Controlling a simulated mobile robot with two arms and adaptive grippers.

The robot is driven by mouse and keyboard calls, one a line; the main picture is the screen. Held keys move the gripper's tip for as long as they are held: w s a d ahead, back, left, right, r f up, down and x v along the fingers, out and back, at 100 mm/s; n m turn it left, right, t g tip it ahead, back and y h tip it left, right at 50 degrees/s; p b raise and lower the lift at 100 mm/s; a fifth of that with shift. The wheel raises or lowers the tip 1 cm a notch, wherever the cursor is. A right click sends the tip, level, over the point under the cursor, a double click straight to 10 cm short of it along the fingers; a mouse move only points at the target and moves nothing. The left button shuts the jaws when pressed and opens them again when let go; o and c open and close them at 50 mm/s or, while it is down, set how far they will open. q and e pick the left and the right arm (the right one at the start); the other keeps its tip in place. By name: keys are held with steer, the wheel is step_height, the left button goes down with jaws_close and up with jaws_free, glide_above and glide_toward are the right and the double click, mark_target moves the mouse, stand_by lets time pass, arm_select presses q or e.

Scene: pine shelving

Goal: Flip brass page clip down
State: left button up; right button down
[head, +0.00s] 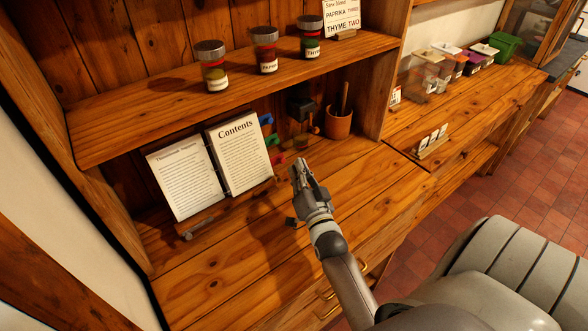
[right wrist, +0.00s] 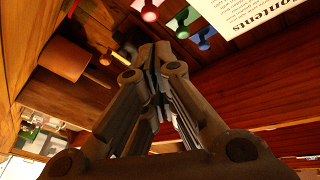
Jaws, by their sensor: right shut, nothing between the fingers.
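An open recipe book (head: 218,165) leans on a wooden book stand (head: 228,207) on the counter, with the "Contents" page on the right. A corner of that page shows upside down in the right wrist view (right wrist: 250,12). I cannot clearly make out a brass page clip; a small greyish end piece (head: 186,236) shows at the stand's lower left. My right gripper (head: 298,167) is shut and empty, over the counter to the right of the book and apart from it. Its closed fingers fill the middle of the right wrist view (right wrist: 155,52). My left gripper is not in view.
Coloured measuring spoons (head: 270,138) hang behind the book's right edge. Spice jars (head: 213,66) stand on the shelf above (head: 160,105). The counter front (head: 225,270) is clear. A small card holder (head: 432,142) stands farther right.

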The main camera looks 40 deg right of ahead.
steer(key=b+v, duration=0.2)
steer(key=v, duration=0.5)
steer(key=shift+s+f, duration=0.2)
steer(key=shift+s, duration=0.15)
steer(key=shift+a, duration=0.15)
